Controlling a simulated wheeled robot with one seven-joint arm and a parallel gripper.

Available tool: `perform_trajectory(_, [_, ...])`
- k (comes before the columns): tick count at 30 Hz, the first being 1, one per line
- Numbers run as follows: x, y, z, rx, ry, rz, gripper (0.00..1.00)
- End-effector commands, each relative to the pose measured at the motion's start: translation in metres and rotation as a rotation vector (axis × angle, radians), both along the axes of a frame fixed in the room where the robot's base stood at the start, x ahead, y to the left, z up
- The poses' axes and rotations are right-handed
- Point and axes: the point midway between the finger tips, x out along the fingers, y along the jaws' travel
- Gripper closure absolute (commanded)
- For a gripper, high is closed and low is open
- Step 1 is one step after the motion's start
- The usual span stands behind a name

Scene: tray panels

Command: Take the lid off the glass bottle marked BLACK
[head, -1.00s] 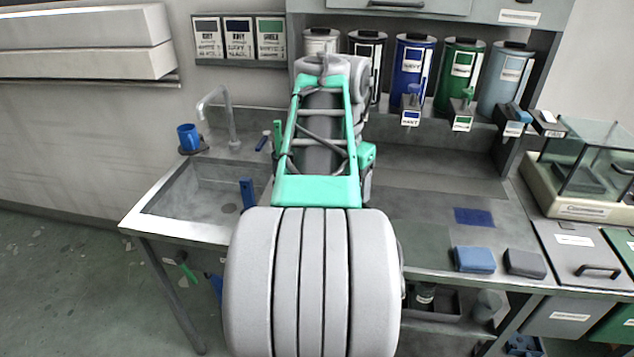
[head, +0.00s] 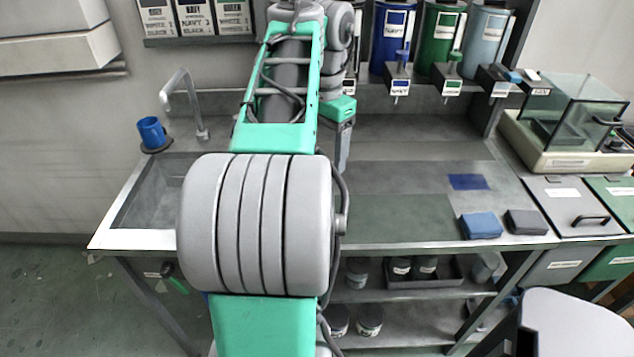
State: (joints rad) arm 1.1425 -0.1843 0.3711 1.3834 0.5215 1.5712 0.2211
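I cannot make out a glass bottle marked BLACK; no readable label of that kind shows. Small jars with pale labels (head: 400,268) stand in a dark tray (head: 450,279) on the shelf under the bench. Their labels are too small to read. A dark-labelled canister (head: 349,87) on the back wall is mostly hidden behind my arm. My grey and green arm fills the left middle of the view.
The bench top (head: 400,215) is largely clear, with a blue block (head: 481,226) and a dark block (head: 526,222) near its front edge. A glass-cased balance (head: 565,158) stands right. A sink (head: 150,195) and blue mug (head: 152,133) are left. More jars (head: 370,320) stand on the bottom shelf.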

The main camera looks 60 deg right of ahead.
Motion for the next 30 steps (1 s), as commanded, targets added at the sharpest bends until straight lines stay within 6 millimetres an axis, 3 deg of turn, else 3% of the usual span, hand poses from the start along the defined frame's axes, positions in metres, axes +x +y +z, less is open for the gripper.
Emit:
perform_trajectory(1, [0.002,0.001,-0.017,0.0,0.0,0.003,0.29])
perform_trajectory(6, [0.003,0.003,-0.045,0.0,0.0,0.002,0.29])
perform_trajectory(14, [0.002,0.002,-0.044,0.0,0.0,0.0,0.29])
perform_trajectory(30, [0.001,0.002,-0.044,0.0,0.0,-0.002,0.72])
